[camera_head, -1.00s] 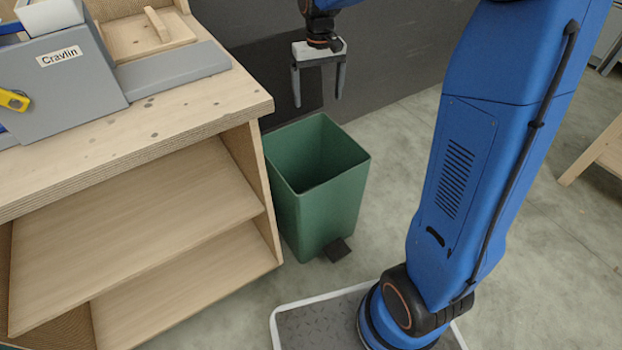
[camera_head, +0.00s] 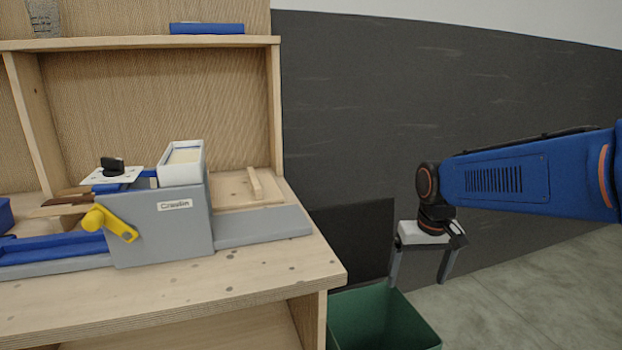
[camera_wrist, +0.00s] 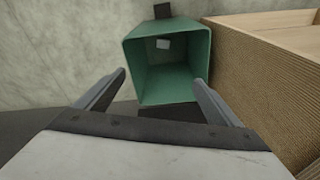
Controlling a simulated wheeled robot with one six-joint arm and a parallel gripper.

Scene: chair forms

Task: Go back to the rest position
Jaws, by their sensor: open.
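My gripper (camera_head: 420,280) hangs with its fingers pointing down over the green bin (camera_head: 380,322) in the head view. The fingers are apart with nothing between them. In the wrist view my gripper (camera_wrist: 160,90) shows two spread fingers, with the open bin (camera_wrist: 165,95) beyond them. A small pale block (camera_wrist: 163,44) shows inside the bin. My blue arm reaches in from the right side of the head view.
A wooden workbench (camera_head: 250,268) stands left of the bin, with a grey machine (camera_head: 165,235) labelled Cravlin and a yellow handle (camera_head: 110,223). A wooden shelf (camera_head: 130,42) rises behind. A dark wall panel (camera_head: 400,100) is behind my arm. Floor is clear at right.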

